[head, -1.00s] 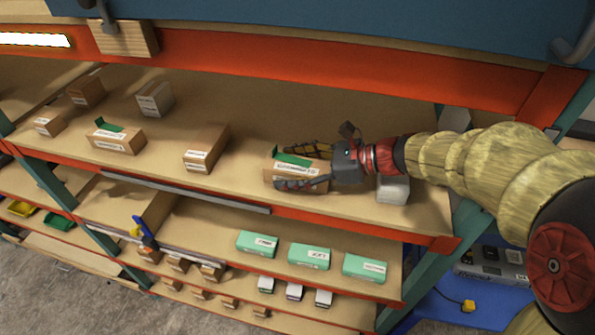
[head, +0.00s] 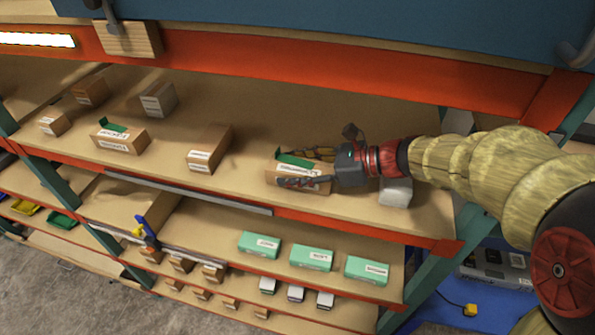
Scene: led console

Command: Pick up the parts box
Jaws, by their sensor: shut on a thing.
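Several cardboard parts boxes stand on the upper wooden shelf. My gripper (head: 306,168) reaches in from the right, with one finger on the near side and one on the far side of a brown box with a green top flap and a white label (head: 288,171). The gripper is shut on this box. The box sits at the shelf's front, right of the middle; I cannot tell whether its underside touches the shelf. The near finger covers part of its label. A similar brown box with a green flap (head: 119,140) stands further left.
A long brown box (head: 209,148) stands left of the held one, and a white box (head: 396,192) is close by under my wrist. An orange beam (head: 300,68) crosses above the shelf. Green boxes (head: 311,258) fill the lower shelf. The shelf behind the gripper is clear.

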